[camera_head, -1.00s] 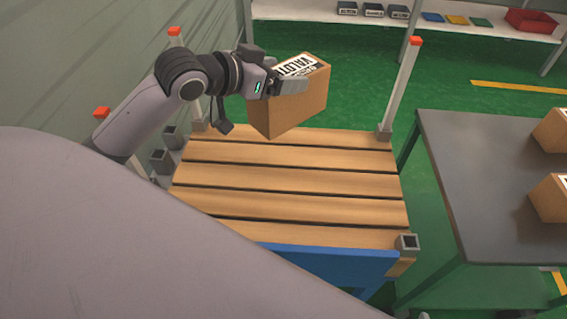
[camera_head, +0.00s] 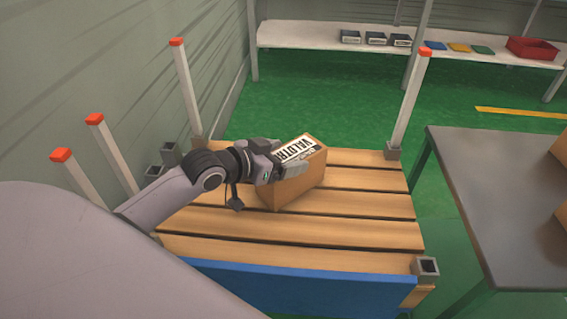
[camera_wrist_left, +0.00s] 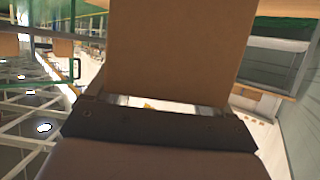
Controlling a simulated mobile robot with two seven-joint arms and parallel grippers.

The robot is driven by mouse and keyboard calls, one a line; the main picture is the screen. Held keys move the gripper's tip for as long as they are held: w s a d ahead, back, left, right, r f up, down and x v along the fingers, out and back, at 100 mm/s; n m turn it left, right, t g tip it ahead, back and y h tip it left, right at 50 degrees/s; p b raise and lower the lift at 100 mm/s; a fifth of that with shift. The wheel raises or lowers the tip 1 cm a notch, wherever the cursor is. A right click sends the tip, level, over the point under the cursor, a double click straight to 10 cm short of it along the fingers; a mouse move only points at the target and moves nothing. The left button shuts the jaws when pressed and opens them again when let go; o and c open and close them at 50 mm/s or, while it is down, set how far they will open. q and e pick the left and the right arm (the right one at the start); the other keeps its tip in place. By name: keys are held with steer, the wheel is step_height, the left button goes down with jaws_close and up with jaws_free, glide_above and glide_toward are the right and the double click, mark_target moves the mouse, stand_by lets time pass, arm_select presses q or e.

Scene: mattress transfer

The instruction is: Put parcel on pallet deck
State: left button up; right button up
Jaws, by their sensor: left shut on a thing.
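The parcel (camera_head: 297,180) is a brown cardboard box with a white printed label on its upper side. My left gripper (camera_head: 280,168) is shut on the parcel, and one finger lies across its near upper part. The parcel is tilted, over the middle of the pallet deck (camera_head: 350,234) of wooden slats. I cannot tell whether its lower edge touches the slats. In the left wrist view the parcel (camera_wrist_left: 180,50) fills the upper middle, close against the gripper (camera_wrist_left: 160,105). My right gripper is not in view.
White posts with red tops (camera_head: 407,100) stand around the deck. A blue board (camera_head: 290,290) runs along its near edge. A dark table (camera_head: 490,190) with boxes stands at the right. A shelf (camera_head: 300,38) with small boxes and trays is at the back. The right part of the deck is clear.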

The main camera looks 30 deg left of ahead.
arm_select(q)
steer(key=shift+f, duration=0.2)
steer(key=o, duration=1.8)
steer(key=shift+f, duration=0.1)
steer(key=shift+s+a+r+p, duration=0.2)
steer(key=shift+s+p, duration=0.1)
steer(key=shift+s, duration=0.1)
steer(key=p+v, duration=0.1)
steer(key=v, duration=0.4)
steer(key=shift+s+p, duration=0.1)
steer(key=shift+p, duration=0.25)
steer(key=shift+s+a+r, duration=0.15)
steer(key=shift+s+r, duration=0.15)
steer(key=shift+s, duration=0.3)
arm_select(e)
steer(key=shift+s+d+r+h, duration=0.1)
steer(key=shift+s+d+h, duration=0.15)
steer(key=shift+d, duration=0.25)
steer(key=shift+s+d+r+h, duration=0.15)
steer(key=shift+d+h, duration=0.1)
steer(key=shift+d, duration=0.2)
